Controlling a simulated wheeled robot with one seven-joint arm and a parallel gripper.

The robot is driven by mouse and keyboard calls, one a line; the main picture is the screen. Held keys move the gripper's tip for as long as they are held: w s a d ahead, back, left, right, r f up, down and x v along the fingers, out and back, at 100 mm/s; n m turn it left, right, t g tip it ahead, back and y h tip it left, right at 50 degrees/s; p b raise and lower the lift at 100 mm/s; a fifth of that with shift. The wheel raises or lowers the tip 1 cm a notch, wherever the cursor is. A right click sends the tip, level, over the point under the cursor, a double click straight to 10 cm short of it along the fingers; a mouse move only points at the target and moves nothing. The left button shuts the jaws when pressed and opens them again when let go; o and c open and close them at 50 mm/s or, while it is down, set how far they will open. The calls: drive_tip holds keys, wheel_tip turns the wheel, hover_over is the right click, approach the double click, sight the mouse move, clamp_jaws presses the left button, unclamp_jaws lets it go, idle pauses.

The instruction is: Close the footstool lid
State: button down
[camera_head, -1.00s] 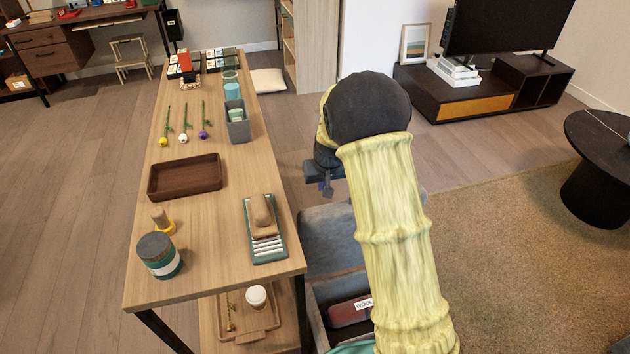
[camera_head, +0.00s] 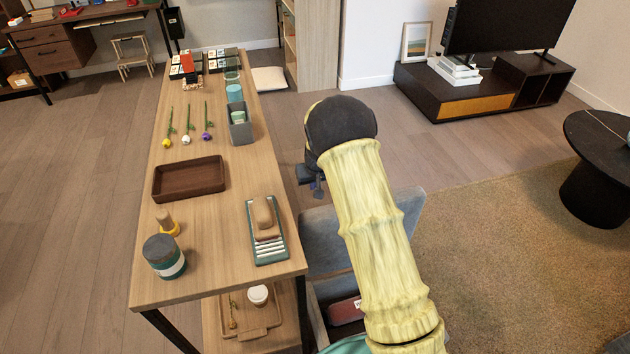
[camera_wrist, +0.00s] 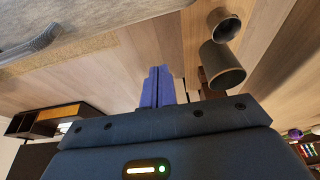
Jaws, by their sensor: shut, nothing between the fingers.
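The footstool is a blue-grey box to the right of the long table, largely behind my arm. Its lid (camera_head: 326,240) stands raised at the far side, and the open box (camera_head: 318,318) shows below. A dark red item (camera_head: 345,311) lies inside. My gripper (camera_head: 318,192) is beyond the raised lid, apart from it in the picture, with its fingers pointing down. In the wrist view my gripper (camera_wrist: 158,70) is shut and empty. A grey rounded edge (camera_wrist: 35,42) at upper left there may be the lid; I cannot be sure.
The wooden table (camera_head: 220,225) stands close on the left, with a tray (camera_head: 190,178), a jar (camera_head: 164,257) and a grey bin (camera_head: 240,125) on it. A rug (camera_head: 490,250) and a round black table (camera_head: 597,170) are at right. Bare floor lies beyond the footstool.

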drive_tip(key=f, duration=0.1)
drive_tip(key=s+f, duration=0.1)
drive_tip(key=f, duration=0.1)
drive_tip(key=s+f, duration=0.1)
drive_tip(key=shift+s+d+f, duration=0.15)
drive_tip(key=shift+d+f, duration=0.1)
drive_tip(key=shift+f, duration=0.15)
drive_tip(key=shift+s+b, duration=0.25)
drive_tip(key=shift+b, duration=0.3)
